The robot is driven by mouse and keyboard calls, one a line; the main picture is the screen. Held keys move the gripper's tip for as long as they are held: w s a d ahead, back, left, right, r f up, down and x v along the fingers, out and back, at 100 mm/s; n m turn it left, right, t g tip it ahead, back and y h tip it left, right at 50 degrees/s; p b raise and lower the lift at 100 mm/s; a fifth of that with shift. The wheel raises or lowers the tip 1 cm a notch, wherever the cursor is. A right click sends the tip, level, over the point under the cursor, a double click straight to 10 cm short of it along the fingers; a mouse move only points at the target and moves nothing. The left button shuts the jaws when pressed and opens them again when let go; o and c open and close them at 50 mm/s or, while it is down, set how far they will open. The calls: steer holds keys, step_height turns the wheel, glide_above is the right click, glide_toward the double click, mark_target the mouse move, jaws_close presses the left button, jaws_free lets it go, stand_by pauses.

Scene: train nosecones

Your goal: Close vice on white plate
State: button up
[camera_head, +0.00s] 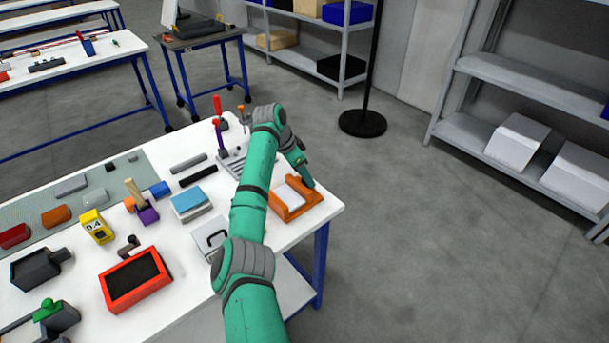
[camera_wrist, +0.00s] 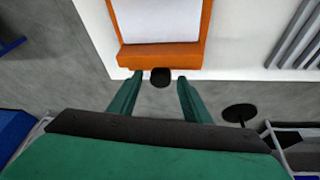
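The orange vice (camera_head: 306,205) sits near the right corner of the white table, with the white plate (camera_head: 289,195) lying in it. In the wrist view the orange vice (camera_wrist: 160,57) is at the top, with the white plate (camera_wrist: 158,18) behind its near bar. A black round knob (camera_wrist: 161,77) sticks out from that bar. My gripper (camera_wrist: 160,82) is open, its two green fingers on either side of the knob with a gap at each side. In the head view my gripper (camera_head: 308,182) is at the vice's far right side; its fingers are hard to make out.
On the white table (camera_head: 262,234), a blue-topped block (camera_head: 189,203), a red-framed tray (camera_head: 136,280) and a yellow block (camera_head: 96,227) lie left of my arm. A grey slotted rack (camera_head: 233,162) stands behind the vice. Open floor lies to the right.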

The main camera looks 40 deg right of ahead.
steer(key=v, duration=1)
steer(key=shift+r, duration=0.35)
steer(key=shift+a, duration=0.1)
